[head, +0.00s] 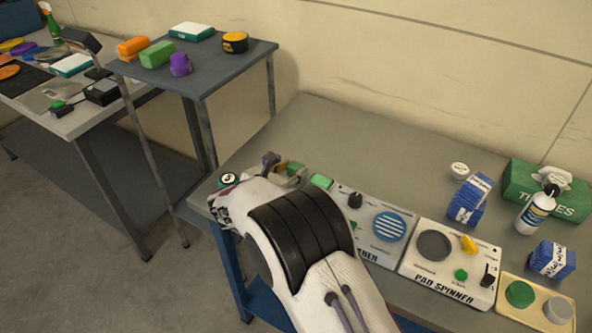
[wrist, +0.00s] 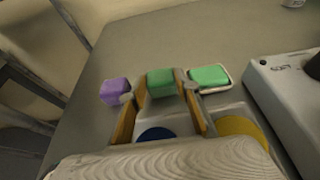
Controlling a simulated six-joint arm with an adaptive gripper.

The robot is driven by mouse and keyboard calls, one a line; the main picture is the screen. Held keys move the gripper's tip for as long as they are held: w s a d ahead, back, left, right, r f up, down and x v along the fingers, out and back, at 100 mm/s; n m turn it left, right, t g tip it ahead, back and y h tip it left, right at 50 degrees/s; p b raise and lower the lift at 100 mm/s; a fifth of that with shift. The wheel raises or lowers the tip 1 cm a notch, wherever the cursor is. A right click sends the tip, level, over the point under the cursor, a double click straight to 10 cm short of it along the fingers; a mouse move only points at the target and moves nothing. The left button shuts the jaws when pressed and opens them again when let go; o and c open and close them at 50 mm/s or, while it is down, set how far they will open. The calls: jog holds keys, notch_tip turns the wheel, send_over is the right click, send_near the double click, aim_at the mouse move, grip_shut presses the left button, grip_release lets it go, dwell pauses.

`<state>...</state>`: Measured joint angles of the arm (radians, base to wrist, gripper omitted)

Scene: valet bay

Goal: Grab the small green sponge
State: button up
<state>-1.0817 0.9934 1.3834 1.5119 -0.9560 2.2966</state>
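The small green sponge (wrist: 161,83) is a green block between the fingertips of my gripper (wrist: 161,90) in the wrist view. The tan inner pads stand on its left and right, close to its sides; whether both press on it is unclear. In the head view my gripper (head: 272,172) is over the left end of the long bench, and my arm hides part of it. A brighter green block (wrist: 209,76) lies on a white dish just right of the right finger; it also shows in the head view (head: 321,181). A purple block (wrist: 115,91) lies left of the fingers.
A grey control box (wrist: 285,85) stands right of the white dish. A blue disc (wrist: 156,134) and a yellow disc (wrist: 240,127) lie under my gripper. A larger green block (head: 157,54) is on the separate side table (head: 215,75). The bench behind my gripper is clear.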

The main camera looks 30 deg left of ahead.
dwell(0.3)
notch_tip(320, 180, up, 10)
dwell(0.7)
